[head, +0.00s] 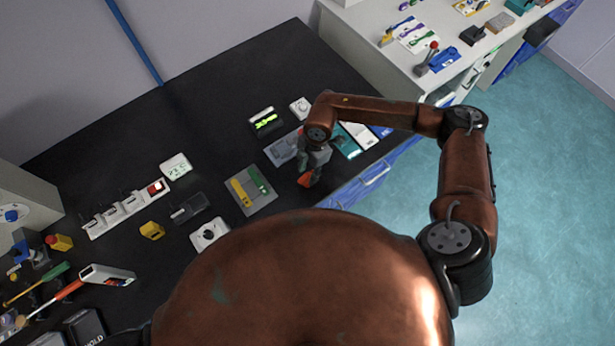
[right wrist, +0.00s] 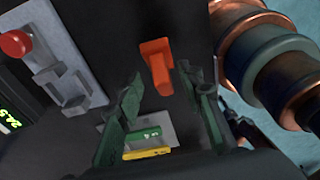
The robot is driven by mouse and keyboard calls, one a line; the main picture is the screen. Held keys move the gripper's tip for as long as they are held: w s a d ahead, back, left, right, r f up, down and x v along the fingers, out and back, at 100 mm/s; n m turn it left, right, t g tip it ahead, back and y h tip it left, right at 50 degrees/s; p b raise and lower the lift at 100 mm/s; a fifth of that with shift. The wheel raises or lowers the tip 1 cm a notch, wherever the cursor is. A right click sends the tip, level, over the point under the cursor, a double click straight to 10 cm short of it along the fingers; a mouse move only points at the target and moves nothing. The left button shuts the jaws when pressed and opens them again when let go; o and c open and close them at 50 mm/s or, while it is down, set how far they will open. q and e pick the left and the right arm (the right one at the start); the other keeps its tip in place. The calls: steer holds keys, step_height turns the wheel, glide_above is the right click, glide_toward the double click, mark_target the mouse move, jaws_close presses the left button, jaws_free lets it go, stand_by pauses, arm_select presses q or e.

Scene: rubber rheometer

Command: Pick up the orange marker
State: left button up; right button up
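The orange marker (head: 306,180) is a small orange piece beside my right gripper (head: 312,166) in the head view. In the right wrist view the orange marker (right wrist: 156,64) shows against the dark table top, in line with the gap of my right gripper (right wrist: 161,84). The two green-grey fingers stand apart on either side of it, with no clear contact. My right gripper hides part of the table around the marker. My left gripper is not in view.
A grey tray (head: 243,207) with a yellow marker (head: 239,192) and a green marker (head: 260,180) lies left of my right gripper. A clear grey holder (head: 280,150) stands close by. The blue-fronted table edge (head: 365,187) is to the right.

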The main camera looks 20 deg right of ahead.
steer(key=shift+s+a+f, duration=0.1)
steer(key=shift+f, duration=1)
steer(key=shift+c, duration=0.4)
jaws_close()
steer(key=shift+r, duration=0.1)
steer(key=shift+r, duration=0.55)
steer(key=s+a+r, duration=0.8)
steer(key=s+r, duration=0.3)
steer(key=shift+a+r, duration=0.35)
steer(key=shift+r, duration=0.05)
